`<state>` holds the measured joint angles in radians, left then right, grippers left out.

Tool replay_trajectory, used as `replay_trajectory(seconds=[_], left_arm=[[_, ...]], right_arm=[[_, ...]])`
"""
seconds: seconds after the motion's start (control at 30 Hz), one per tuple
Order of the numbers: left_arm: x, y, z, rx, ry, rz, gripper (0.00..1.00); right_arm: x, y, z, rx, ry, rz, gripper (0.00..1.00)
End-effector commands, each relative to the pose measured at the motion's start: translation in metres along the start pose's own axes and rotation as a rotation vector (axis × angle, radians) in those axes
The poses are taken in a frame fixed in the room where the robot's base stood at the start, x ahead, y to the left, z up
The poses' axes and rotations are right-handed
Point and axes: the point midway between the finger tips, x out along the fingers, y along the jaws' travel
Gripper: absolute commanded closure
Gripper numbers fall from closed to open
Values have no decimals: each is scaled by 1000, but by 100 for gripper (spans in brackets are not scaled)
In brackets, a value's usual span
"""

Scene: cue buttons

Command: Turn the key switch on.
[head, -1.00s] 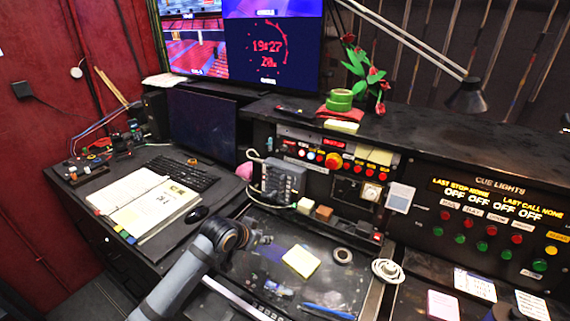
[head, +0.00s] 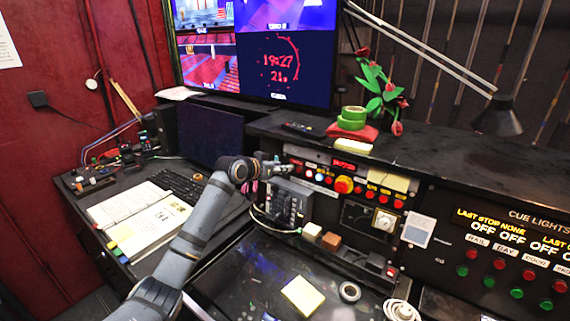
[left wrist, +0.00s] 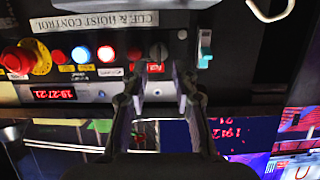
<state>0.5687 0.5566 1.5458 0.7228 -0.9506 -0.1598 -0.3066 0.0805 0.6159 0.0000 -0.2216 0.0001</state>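My left gripper (head: 284,168) reaches in front of the left end of the button panel (head: 350,166). In the left wrist view the same gripper (left wrist: 158,72) has its two fingers apart with nothing between them. A dark round switch (left wrist: 156,51) with a small red label lies just beyond the fingertips, roughly in line with the gap; it looks like the key switch, but its key and turn position are too small to tell. In the head view I cannot make this switch out near the gripper. My right gripper is not in view.
In the left wrist view a white-and-teal toggle (left wrist: 204,48) sits right of the dark switch. Lit buttons and a red mushroom knob (left wrist: 16,60) lie to the left. A grey box with cables (head: 284,202) stands below the gripper.

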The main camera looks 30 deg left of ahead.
Motion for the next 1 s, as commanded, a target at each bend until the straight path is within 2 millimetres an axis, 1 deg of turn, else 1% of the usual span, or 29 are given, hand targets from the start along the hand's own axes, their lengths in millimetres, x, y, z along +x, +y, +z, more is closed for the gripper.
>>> replay_trajectory(seconds=[0.03, 0.1, 0.2, 0.33, 0.53, 0.73, 1.0], left_arm=[[8, 2, -3, -5, -1, 5, 72], [18, 1, -2, -3, 1, 2, 72], [28, 1, -1, -1, -1, 1, 72], [33, 1, 0, 2, -1, 1, 72], [33, 1, 1, 2, -1, 0, 72], [33, 1, 1, 2, -1, 0, 99], [33, 1, 1, 3, -1, 0, 100]], right_arm=[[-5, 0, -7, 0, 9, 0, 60], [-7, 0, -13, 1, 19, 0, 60], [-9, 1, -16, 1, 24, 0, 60], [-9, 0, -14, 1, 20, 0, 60], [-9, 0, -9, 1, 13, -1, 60], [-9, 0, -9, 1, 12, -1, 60], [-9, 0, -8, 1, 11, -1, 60]])
